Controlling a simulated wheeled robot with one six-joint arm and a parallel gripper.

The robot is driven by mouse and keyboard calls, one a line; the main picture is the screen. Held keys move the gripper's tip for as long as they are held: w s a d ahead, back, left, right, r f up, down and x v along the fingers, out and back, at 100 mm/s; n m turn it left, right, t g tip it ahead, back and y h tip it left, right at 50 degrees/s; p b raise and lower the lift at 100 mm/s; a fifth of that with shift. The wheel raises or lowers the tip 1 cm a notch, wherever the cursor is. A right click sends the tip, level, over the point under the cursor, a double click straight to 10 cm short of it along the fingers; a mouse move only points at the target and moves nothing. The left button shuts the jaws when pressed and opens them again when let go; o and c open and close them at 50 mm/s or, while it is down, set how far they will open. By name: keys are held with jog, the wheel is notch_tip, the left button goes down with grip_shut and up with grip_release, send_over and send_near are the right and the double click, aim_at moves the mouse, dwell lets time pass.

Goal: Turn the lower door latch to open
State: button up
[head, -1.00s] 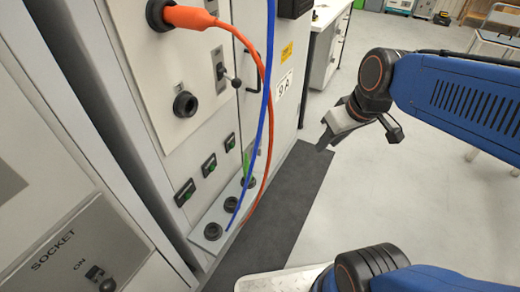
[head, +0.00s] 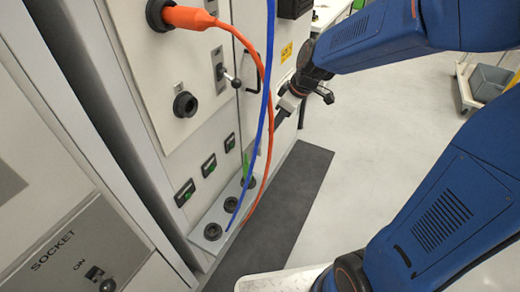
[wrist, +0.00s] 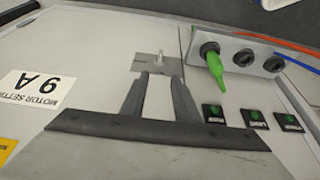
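The lower door latch (wrist: 157,64) shows in the wrist view as a small pale lever on a grey metal plate, on the white cabinet door (wrist: 105,75). I cannot make it out in the head view. My gripper (wrist: 160,80) is open, with its two dark fingertips apart and just short of the latch plate; nothing is visible between them except pale door surface. In the head view my gripper (head: 280,118) is close to the cabinet front, right of the hanging cables.
A green plug (wrist: 215,62) sits in a socket strip (wrist: 240,52) beside the latch. Orange (head: 268,130) and blue (head: 262,110) cables hang in front of the cabinet. A black handle (head: 252,72) is higher on the door. Dark matting (head: 285,200) covers the floor below.

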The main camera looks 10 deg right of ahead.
aim_at(260, 148)
jog(key=x, duration=1.7)
jog(key=shift+s, duration=0.1)
grip_shut()
